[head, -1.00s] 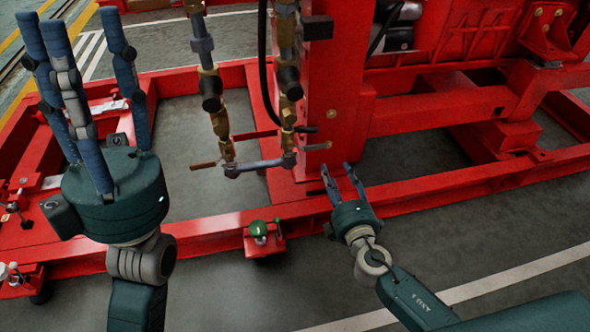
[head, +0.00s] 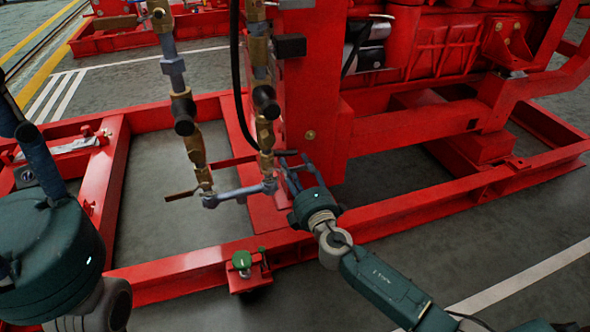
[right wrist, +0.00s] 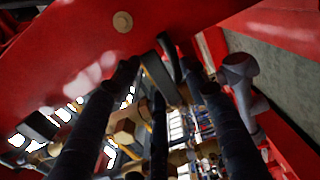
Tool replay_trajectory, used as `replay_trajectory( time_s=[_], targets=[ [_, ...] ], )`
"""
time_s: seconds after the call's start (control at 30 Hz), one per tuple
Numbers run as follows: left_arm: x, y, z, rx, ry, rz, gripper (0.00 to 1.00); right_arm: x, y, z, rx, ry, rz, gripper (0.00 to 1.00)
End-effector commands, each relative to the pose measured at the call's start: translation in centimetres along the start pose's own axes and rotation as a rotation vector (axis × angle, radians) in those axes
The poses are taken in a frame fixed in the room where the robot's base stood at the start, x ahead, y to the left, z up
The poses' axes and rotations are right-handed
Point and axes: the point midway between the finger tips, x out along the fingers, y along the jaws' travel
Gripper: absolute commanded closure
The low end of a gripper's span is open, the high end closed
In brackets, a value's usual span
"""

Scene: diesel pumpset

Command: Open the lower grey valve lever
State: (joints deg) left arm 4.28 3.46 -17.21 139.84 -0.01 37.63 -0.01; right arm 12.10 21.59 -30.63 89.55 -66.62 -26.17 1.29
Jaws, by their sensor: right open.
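My right gripper (head: 296,168) is open at the lower end of the right brass pipe, beside the red post. What looks like the lower grey valve lever (head: 287,153) shows as a short dark bar by its fingertips. In the right wrist view a flat dark-grey bar (right wrist: 158,76), probably this lever, lies between the spread dark fingers. I cannot tell whether they touch it. My left gripper (head: 35,160) is at the left edge, its fingers mostly cut off, away from the valves.
A grey cross pipe (head: 238,193) joins the two brass pipes low down. A brown lever (head: 182,194) sticks out left. A green-knobbed fitting (head: 242,262) sits on the red base frame (head: 185,272).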

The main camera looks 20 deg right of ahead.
Motion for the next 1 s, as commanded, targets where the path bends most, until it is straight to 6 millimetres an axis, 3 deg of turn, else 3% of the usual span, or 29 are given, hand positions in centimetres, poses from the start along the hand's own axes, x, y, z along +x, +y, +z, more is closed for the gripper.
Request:
replay_trajectory(
  time_s=[0.33,0.57,1.0],
  targets=[
    [0.09,0.03,-0.07,0.0,0.003,0.002,0.56,0.45,0.0,-0.03,0.001,0.0,-0.001,0.56],
    [0.08,0.03,-0.08,0.0,0.004,0.001,0.56,0.43,0.0,-0.03,0.001,0.0,-0.001,1.0],
    [-0.56,0.09,0.03,0.001,0.002,0.002,0.56,0.38,-0.65,-0.07,0.056,0.0,-0.001,1.0]
  ],
)
